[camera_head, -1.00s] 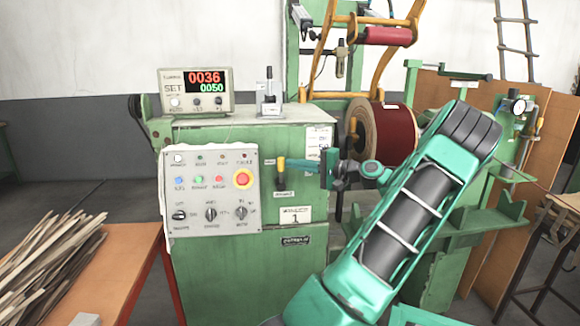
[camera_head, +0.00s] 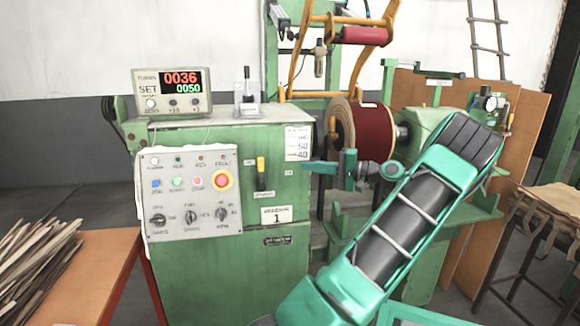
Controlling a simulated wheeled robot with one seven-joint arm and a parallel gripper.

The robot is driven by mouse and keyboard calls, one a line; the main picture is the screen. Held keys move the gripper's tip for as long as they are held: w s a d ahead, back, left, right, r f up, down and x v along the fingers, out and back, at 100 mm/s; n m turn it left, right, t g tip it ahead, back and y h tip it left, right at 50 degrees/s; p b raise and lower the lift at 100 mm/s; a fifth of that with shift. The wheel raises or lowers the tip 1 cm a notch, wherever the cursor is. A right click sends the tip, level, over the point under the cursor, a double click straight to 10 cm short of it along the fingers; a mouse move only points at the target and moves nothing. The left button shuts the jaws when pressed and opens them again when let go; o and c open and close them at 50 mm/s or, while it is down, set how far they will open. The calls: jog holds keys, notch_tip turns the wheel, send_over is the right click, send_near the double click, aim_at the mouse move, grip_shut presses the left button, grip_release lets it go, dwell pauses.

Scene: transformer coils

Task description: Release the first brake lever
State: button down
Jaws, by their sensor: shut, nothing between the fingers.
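A lever with a yellow grip and black lower part (camera_head: 261,169) stands upright on the front of the green winding machine cabinet (camera_head: 215,270), right of the control panel. It looks like the brake lever, though I cannot read its label. My gripper (camera_head: 318,167) is to the right of this lever, pointing left, with a clear gap between them. Its fingers look shut and hold nothing. My gripper and forearm hide part of the machine right of the cabinet, below the red coil (camera_head: 374,132).
The grey control panel (camera_head: 188,190) has buttons, knobs and a red emergency stop. A counter (camera_head: 169,92) reads 0036 over 0050. A small black-knobbed lever (camera_head: 246,90) stands on the cabinet top. A wooden table (camera_head: 95,270) with strips is at left; a stool (camera_head: 540,220) is at right.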

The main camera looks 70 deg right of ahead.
jog(key=s, duration=1.1)
jog(key=shift+d, duration=0.3)
jog(key=shift+w, duration=0.1)
